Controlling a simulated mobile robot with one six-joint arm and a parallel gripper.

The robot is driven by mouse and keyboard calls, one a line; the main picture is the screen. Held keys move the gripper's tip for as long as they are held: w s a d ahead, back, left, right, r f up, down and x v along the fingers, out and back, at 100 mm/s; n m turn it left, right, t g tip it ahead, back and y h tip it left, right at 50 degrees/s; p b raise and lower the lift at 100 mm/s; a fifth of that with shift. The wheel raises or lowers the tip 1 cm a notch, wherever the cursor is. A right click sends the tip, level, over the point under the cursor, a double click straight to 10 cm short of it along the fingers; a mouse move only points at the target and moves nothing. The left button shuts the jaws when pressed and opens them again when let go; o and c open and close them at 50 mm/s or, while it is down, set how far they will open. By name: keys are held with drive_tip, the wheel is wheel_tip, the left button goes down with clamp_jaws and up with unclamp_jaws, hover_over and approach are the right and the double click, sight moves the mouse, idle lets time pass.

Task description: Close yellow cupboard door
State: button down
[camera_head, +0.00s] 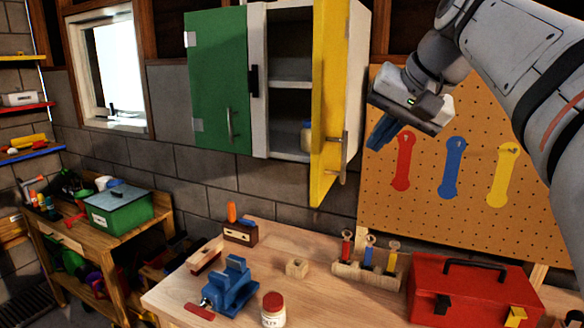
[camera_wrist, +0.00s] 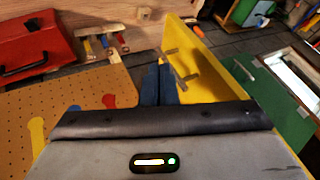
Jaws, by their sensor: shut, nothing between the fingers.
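The yellow cupboard door (camera_head: 327,90) stands swung out from the right side of the white wall cupboard (camera_head: 290,30), so the shelves inside show. Its metal handle (camera_head: 343,158) is near the lower free edge, on the face towards my gripper. My gripper (camera_head: 377,140) is to the right of the door, its blue fingers shut and empty, pointing down and left. In the head view a gap shows between fingers and door. In the wrist view the fingers (camera_wrist: 155,78) are beside the yellow door (camera_wrist: 187,45), close to its handle (camera_wrist: 178,68); contact cannot be told there.
The green door (camera_head: 217,80) covers the cupboard's left side. A pegboard (camera_head: 470,215) with coloured wrench shapes is behind my gripper. Below, a wooden workbench (camera_head: 330,300) holds a blue vise (camera_head: 232,287), a red toolbox (camera_head: 465,290), a jar (camera_head: 273,310) and a tool rack (camera_head: 368,272).

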approach(320, 183)
wheel_tip(320, 183, down, 3)
drive_tip(key=d, duration=0.3)
drive_tip(key=shift+w+a+f+p, duration=0.15)
drive_tip(key=shift+w+a+p, duration=0.5)
drive_tip(key=shift+a, duration=0.35)
drive_tip(key=shift+w+a+f+p, duration=0.15)
drive_tip(key=shift+w+a+p, duration=0.45)
drive_tip(key=shift+a, duration=0.45)
drive_tip(key=shift+w, duration=0.15)
